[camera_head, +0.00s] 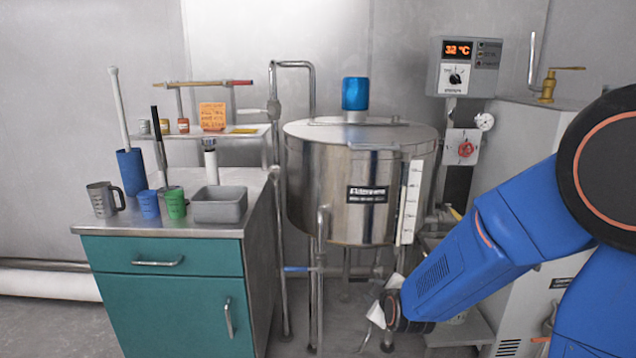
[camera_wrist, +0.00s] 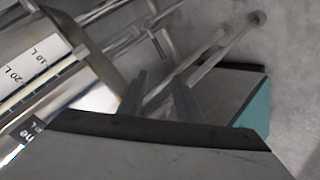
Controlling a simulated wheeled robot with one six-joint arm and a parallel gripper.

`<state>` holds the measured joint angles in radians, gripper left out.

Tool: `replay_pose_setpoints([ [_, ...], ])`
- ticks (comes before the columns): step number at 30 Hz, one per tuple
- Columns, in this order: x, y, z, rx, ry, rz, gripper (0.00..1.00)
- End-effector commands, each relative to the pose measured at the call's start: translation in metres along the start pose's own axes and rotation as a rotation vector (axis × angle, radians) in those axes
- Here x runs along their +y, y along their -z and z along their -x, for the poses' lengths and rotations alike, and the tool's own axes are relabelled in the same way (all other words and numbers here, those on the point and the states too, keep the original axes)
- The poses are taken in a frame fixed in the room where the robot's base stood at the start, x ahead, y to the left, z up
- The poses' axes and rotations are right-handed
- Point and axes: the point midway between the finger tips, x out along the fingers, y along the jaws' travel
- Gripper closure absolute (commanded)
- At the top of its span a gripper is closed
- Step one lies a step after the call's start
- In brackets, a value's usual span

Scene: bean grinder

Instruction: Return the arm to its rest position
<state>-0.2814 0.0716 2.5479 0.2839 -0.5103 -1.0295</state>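My blue arm comes in from the right in the head view, angled down and left. Its wrist end is low, in front of the steel tank's (camera_head: 345,200) legs and to the right of the teal cabinet (camera_head: 172,257). My gripper's fingers cannot be made out there. In the wrist view my gripper (camera_wrist: 158,82) shows two dark fingers set apart, with nothing visible held between them. Metal pipes (camera_wrist: 200,58) run behind the fingers. The tank's level scale (camera_wrist: 25,72) is at the left, and the teal cabinet (camera_wrist: 256,112) is at the right.
A steel mug (camera_head: 102,200), a blue cup (camera_head: 148,205), a green cup (camera_head: 175,204) and a grey tray (camera_head: 219,205) stand on the cabinet top. A control box (camera_head: 467,67) reads 32 °C. A blue-handled valve (camera_head: 297,268) sticks out beside the tank. Floor is clear at front left.

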Motion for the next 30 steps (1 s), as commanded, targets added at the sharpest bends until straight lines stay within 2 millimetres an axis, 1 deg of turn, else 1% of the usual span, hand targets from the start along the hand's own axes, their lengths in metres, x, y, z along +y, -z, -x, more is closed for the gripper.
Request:
replay_pose_setpoints([
  [1,0.007,0.001,0.012,-0.004,0.014,-0.039,0.68],
  [3,0.011,-0.001,0.027,-0.019,0.044,-0.092,0.68],
  [8,0.018,-0.007,0.064,-0.060,0.105,-0.210,0.68],
  [13,0.024,-0.016,0.108,-0.117,0.158,-0.329,0.68],
  [17,0.026,-0.026,0.143,-0.171,0.191,-0.419,0.68],
  [22,0.025,-0.043,0.192,-0.251,0.219,-0.533,0.68],
  [29,0.019,-0.069,0.262,-0.379,0.232,-0.688,0.68],
  [30,0.017,-0.074,0.275,-0.404,0.231,-0.714,0.68],
])
